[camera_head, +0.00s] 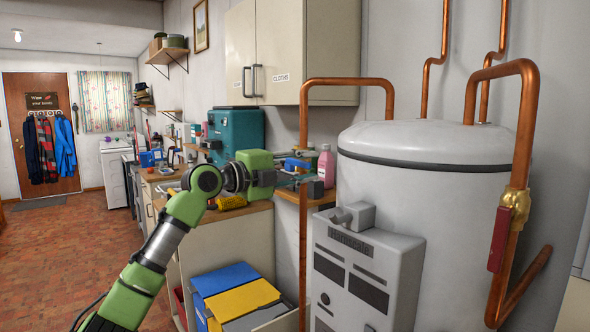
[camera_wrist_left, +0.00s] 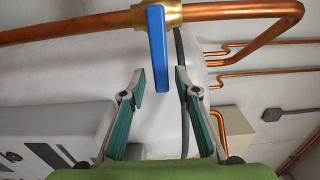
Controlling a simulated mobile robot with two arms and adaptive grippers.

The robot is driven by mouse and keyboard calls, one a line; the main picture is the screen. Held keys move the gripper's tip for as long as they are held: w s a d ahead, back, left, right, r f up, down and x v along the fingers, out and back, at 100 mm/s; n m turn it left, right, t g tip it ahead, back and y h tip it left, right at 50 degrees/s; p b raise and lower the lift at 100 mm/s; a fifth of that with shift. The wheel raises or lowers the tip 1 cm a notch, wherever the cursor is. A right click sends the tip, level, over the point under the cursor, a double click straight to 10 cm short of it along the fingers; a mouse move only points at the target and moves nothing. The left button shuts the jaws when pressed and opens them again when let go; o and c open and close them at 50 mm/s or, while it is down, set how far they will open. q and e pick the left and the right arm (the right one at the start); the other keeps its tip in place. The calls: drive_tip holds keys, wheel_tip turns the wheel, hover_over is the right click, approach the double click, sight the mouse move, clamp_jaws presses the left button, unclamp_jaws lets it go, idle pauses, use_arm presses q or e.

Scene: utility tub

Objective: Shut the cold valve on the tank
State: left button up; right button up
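The white tank (camera_head: 435,185) stands at the right of the head view. The cold valve's blue lever (camera_wrist_left: 158,48) shows in the left wrist view, on a brass body (camera_wrist_left: 172,14) in a copper pipe. The lever lies across the pipe. In the head view the blue lever (camera_head: 297,164) is small and partly covered by my gripper. My left gripper (camera_wrist_left: 160,79) is open, its two fingers either side of the lever's free end, with gaps visible on both sides. It also shows in the head view (camera_head: 300,166) beside the left copper pipe. My right gripper is not in view.
A red-handled valve (camera_head: 499,240) sits on the right copper pipe. A grey box unit (camera_head: 365,265) is on the tank's front. A counter with a pink bottle (camera_head: 325,167) and a teal case (camera_head: 236,132) is behind my arm. Floor (camera_head: 75,250) is clear at left.

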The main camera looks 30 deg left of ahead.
use_arm(q)
drive_tip(key=v, duration=1.1)
drive_tip(key=shift+s+a, duration=0.15)
drive_tip(key=shift+s, duration=0.15)
drive_tip(key=shift+f, duration=0.1)
